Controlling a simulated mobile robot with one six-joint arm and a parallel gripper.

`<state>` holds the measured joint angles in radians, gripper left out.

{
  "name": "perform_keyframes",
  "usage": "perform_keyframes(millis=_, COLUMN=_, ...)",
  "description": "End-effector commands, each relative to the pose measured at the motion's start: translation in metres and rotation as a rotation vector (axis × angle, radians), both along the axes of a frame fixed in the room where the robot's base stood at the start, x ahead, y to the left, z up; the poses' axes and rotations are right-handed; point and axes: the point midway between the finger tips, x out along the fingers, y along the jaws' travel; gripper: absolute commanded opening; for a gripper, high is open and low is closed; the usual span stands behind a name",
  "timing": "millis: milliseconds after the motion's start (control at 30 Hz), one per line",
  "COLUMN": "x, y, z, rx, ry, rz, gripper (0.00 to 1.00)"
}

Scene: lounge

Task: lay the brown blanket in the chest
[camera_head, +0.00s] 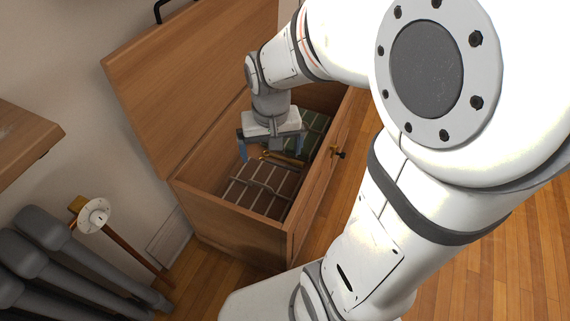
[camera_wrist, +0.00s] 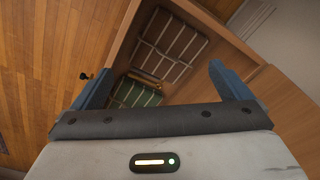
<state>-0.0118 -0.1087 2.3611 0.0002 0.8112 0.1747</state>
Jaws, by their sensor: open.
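The wooden chest (camera_head: 232,226) stands open with its lid (camera_head: 185,75) raised on the left. The folded brown blanket (camera_head: 246,197), with pale stripes, lies inside the chest at the near end. It also shows in the wrist view (camera_wrist: 178,42), lying flat between the chest walls. My gripper (camera_head: 271,150) is over the chest's opening, towards its far half, with its blue fingers apart and nothing between them. In the wrist view my gripper (camera_wrist: 162,85) is also open and empty, apart from the brown blanket.
A green striped folded cloth (camera_head: 308,137) lies in the chest's far half. A brass-coloured thing (camera_head: 283,159) lies between the two cloths. A dark latch (camera_head: 338,153) sticks out of the chest's right side. A wooden shelf (camera_head: 25,140) is at the left.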

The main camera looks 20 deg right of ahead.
Motion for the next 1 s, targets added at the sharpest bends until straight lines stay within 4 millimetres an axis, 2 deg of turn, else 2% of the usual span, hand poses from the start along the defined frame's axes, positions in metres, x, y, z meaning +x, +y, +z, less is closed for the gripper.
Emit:
perform_keyframes(millis=33, x=-0.016, y=0.0, z=0.008, rx=-0.002, ry=-0.011, rz=0.032, gripper=0.97)
perform_keyframes(millis=100, x=-0.035, y=0.001, z=0.014, rx=-0.006, ry=-0.016, rz=0.074, gripper=0.97)
perform_keyframes(millis=300, x=-0.068, y=-0.003, z=0.022, rx=-0.013, ry=-0.022, rz=0.148, gripper=0.97)
perform_keyframes(millis=433, x=-0.075, y=-0.004, z=0.022, rx=-0.014, ry=-0.022, rz=0.161, gripper=0.97)
perform_keyframes(millis=667, x=-0.075, y=-0.004, z=0.022, rx=-0.014, ry=-0.022, rz=0.162, gripper=0.97)
perform_keyframes(millis=767, x=-0.074, y=-0.004, z=0.028, rx=-0.014, ry=-0.022, rz=0.162, gripper=0.97)
perform_keyframes(millis=867, x=-0.074, y=-0.004, z=0.046, rx=-0.015, ry=-0.024, rz=0.162, gripper=0.97)
perform_keyframes(millis=1000, x=-0.074, y=-0.006, z=0.086, rx=-0.016, ry=-0.029, rz=0.162, gripper=0.97)
